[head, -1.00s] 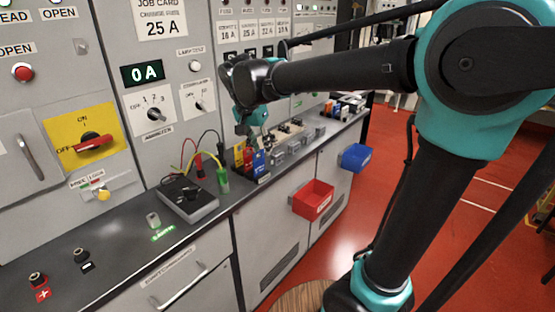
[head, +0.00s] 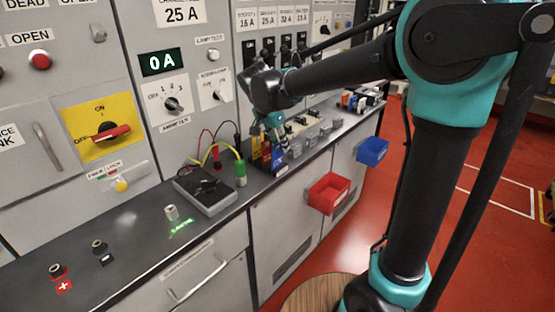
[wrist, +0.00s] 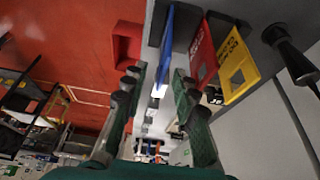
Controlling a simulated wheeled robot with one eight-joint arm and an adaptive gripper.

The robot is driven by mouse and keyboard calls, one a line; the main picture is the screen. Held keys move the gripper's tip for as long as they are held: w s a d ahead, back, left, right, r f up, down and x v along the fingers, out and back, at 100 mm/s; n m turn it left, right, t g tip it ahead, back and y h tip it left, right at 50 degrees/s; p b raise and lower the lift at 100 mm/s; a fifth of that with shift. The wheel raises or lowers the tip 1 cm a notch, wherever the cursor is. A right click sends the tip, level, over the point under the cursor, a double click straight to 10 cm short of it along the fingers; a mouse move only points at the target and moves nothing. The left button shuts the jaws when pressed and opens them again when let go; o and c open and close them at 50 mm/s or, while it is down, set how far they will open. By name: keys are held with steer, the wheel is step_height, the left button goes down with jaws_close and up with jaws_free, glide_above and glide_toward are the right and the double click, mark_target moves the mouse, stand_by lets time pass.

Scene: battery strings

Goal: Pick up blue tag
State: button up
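The blue tag (wrist: 167,42) stands edge-on in the wrist view, just beyond and between my fingertips. In the head view the blue tag (head: 280,157) is at the right end of a row of tags on the bench. My gripper (wrist: 157,78) is open and empty, with one finger on each side of the tag's line. In the head view my gripper (head: 271,124) is just above the tags, pointing down. Contact between the fingers and the tag cannot be told.
A red tag (wrist: 203,56) and a yellow tag (wrist: 236,65) stand close to the right of the blue one. A black-grey meter (head: 206,190) and a green-capped item (head: 240,174) are on the bench. A red bin (head: 329,194) and a blue bin (head: 372,151) hang on the bench front.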

mark_target(281, 150)
steer(key=shift+x, duration=3.05)
steer(key=shift+s+a, duration=0.2)
jaws_close()
